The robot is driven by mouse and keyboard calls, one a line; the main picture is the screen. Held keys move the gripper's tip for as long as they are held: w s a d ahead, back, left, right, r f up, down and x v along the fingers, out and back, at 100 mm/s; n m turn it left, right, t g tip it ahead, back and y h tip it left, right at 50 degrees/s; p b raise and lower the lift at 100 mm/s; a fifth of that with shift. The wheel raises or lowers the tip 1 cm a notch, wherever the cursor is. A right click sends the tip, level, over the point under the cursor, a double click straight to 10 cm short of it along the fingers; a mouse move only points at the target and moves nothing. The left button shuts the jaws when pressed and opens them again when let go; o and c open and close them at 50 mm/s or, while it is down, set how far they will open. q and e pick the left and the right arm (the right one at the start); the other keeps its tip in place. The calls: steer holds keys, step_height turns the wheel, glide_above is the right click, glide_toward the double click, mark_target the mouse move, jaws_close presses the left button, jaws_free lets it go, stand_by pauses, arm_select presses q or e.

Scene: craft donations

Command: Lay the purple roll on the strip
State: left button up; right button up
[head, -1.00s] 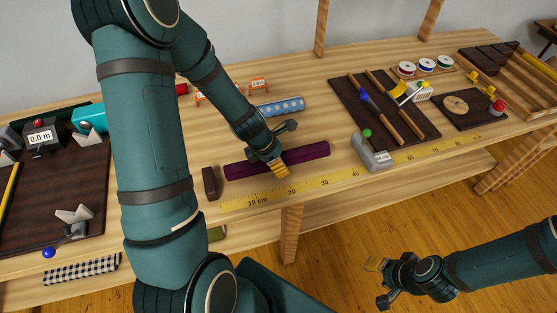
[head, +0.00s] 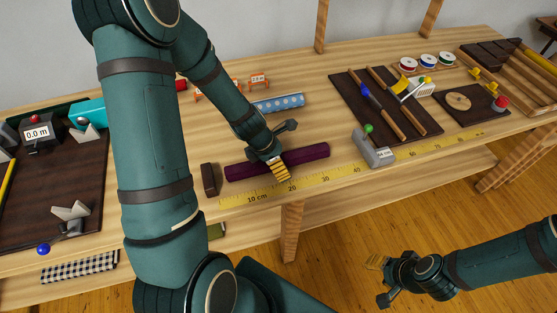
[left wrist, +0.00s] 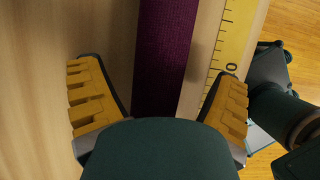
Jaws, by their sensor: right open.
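The purple roll (head: 308,156) lies on the wooden table, behind the yellow measuring strip (head: 340,180) and roughly parallel to it. In the left wrist view, bare wood shows between the roll (left wrist: 162,50) and the strip (left wrist: 228,40). My left gripper (head: 282,150) is over the middle of the roll and hides part of it. In the left wrist view it is open (left wrist: 160,100), with its yellow fingers apart on either side of the roll. My right gripper (head: 379,281) is open and empty, off the table's front edge at the lower right.
A dark block (head: 209,180) stands at the roll's left end. A grey stop with a green knob (head: 374,150) stands right of the roll, by the strip. A blue dotted roll (head: 278,105) lies behind. A dark tool board (head: 350,100) is at the back right.

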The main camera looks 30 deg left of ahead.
arm_select(q)
steer(key=shift+r, duration=0.1)
steer(key=v, duration=1.1)
steer(key=shift+s+a+r, duration=0.1)
steer(key=shift+s+r, duration=0.05)
steer(key=shift+r, duration=0.2)
stand_by(0.4)
